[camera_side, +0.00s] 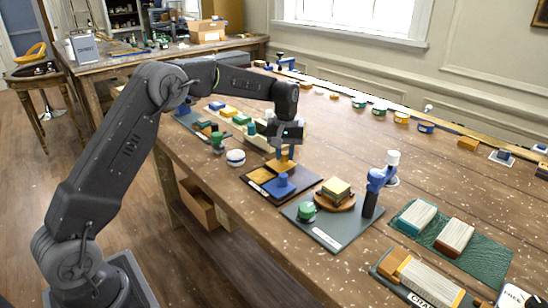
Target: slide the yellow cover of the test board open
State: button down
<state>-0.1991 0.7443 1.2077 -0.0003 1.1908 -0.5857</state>
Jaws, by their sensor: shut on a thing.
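The test board (305,179) is a dark brown plate lying flat near the table's front edge, with a white label strip on its near left side. The yellow cover (280,164) lies at the board's far side, below my gripper. My gripper (284,150) points down and is shut on the upright part of the yellow cover; the fingertips are small and partly dark here. A blue block with a round knob (282,184) stands on the near part of the board. An orange-yellow patch (261,176) shows at the board's left.
A white-and-dark round thing (236,157) stands to the left.

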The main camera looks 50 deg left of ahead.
jog(key=shift+w+r, duration=0.1)
jog(key=shift+w, duration=0.65)
jog(key=c, duration=0.9)
grip_release()
jog(key=shift+c, duration=0.2)
notch_tip(320, 180, up, 14)
